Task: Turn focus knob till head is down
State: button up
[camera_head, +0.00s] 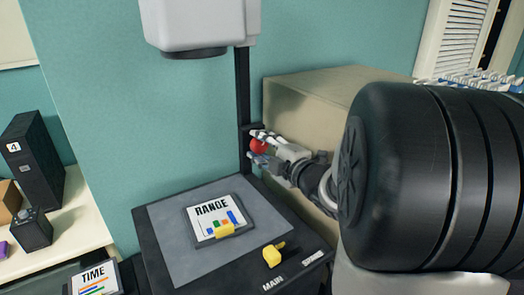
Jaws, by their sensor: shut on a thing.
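An overhead projector stands in front of me, with a black base (155,240) and a grey flat stage (165,222). A dark upright post (243,95) rises from its back and carries the white projector head (200,22), which is high above the stage. The red focus knob (257,146) is on the post's right side, about midway up. My gripper (258,147) reaches in from the right and is shut on the knob, its fingers above and below it. The fingers partly hide the knob.
A framed RANGE card (212,212) with a yellow clip lies on the stage. A yellow switch (272,256) is on the base near the MAIN label. A beige box (315,95) stands behind my gripper. A TIME card (92,280) and a black unit marked 4 (35,160) are at left.

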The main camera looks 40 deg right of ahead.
jog(key=shift+n, duration=2)
jog(key=o, duration=1.1)
jog(key=shift+c, duration=0.2)
jog(key=s+a, duration=0.1)
jog(key=s, duration=1.1)
jog(key=shift+r, duration=0.35)
